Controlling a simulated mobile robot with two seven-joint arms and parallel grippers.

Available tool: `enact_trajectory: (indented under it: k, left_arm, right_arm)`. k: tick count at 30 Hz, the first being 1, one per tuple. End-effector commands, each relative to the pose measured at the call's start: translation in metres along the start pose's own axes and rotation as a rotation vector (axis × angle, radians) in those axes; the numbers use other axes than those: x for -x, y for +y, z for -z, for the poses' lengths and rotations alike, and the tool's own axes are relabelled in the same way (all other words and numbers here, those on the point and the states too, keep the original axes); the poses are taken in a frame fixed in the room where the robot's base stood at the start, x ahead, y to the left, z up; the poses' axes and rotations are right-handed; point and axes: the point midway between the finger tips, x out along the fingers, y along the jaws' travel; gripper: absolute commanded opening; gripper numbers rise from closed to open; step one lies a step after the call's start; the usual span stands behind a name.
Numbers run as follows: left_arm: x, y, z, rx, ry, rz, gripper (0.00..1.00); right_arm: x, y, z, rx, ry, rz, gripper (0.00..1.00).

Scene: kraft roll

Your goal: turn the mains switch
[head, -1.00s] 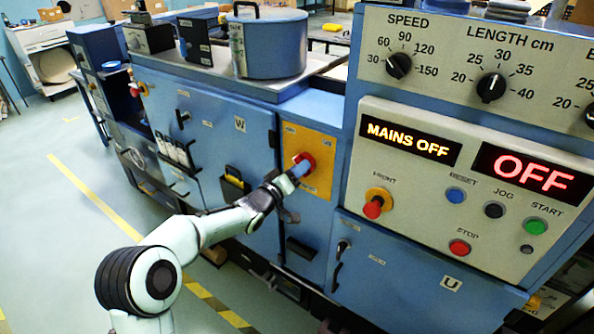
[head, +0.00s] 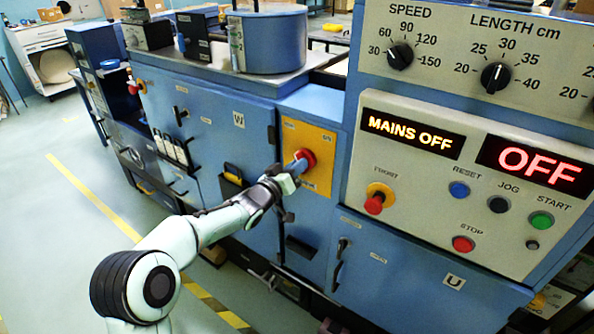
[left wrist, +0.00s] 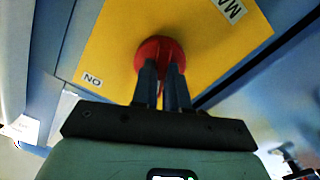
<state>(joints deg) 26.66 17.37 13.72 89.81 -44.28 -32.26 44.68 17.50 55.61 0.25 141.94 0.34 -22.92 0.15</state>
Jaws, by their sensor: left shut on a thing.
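The mains switch is a red rotary knob (head: 308,157) on a yellow plate (head: 322,176) on the blue machine's front. In the left wrist view the red knob (left wrist: 160,54) shows behind my fingers, on the yellow plate (left wrist: 108,38) with an "ON" label at its lower left. My left gripper (head: 298,168) reaches the knob from the left. In the left wrist view its two dark fingers (left wrist: 162,80) are shut on the knob's grip, which they mostly hide. The machine's display (head: 410,133) reads "MAINS OFF". My right gripper is not in view.
The grey control panel (head: 405,170) right of the plate carries a red front button (head: 375,203), other buttons and an "OFF" display (head: 535,165). Dials sit above it. A blue pot (head: 275,42) stands on the machine top. The floor at left is clear.

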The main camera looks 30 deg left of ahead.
Motion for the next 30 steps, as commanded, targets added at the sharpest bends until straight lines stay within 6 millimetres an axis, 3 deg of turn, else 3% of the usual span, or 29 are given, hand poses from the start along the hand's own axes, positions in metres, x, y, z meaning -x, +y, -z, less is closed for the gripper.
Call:
enact_trajectory:
  k: [26,30]
  left_arm:
    - [0.000,-0.001,-0.002,-0.835,0.000,0.000,0.00]
    - [0.000,-0.001,-0.001,-0.958,0.001,0.000,0.00]
  right_arm:
    - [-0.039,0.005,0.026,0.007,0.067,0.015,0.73]
    - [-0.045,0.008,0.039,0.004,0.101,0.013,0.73]
